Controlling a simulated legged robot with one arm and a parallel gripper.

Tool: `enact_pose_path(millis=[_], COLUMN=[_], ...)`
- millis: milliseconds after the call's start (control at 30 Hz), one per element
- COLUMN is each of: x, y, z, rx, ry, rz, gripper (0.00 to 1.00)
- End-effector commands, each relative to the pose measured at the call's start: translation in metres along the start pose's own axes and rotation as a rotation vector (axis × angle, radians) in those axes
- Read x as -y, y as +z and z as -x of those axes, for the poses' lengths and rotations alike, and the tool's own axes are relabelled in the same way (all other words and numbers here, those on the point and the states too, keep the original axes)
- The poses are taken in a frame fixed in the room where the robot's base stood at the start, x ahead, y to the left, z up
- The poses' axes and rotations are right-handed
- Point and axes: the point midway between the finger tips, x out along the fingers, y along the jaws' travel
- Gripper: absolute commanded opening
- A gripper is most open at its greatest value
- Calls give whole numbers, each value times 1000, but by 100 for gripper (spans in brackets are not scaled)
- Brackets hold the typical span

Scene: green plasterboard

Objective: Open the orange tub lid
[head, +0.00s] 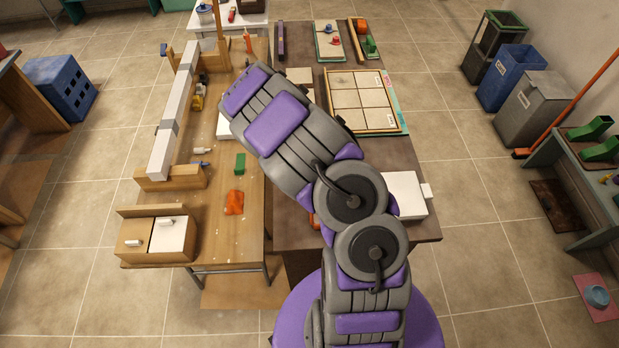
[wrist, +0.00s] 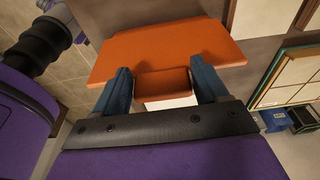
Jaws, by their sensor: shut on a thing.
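The orange lid (wrist: 165,48) fills the upper middle of the wrist view as a flat orange panel. An orange block-like handle (wrist: 162,82) stands out from it towards me. My gripper (wrist: 163,85) has its two blue fingers on either side of this handle and is shut on it. In the head view my arm hides the gripper and most of the lid. Only a small orange edge (head: 315,220) shows beside my arm. I cannot tell whether the lid rests on a tub or is raised.
A white box (head: 406,194) stands on the dark table (head: 425,229) right of my arm. A framed tile panel (head: 362,100) lies farther back. The wooden bench (head: 220,230) at left holds a green block (head: 240,163) and an orange item (head: 235,202).

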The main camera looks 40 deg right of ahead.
Motion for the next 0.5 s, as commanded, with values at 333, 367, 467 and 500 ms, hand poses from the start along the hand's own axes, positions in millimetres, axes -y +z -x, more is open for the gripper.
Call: enact_pose_path(millis=[333,367,467,500], x=[1,1,0,0], y=[15,15,16,16], z=[-2,-2,-1,-1], rx=[3,3,3,3], ry=[-3,-2,-2,-1], rz=[1,0,-1,-1], gripper=[18,18,18,18])
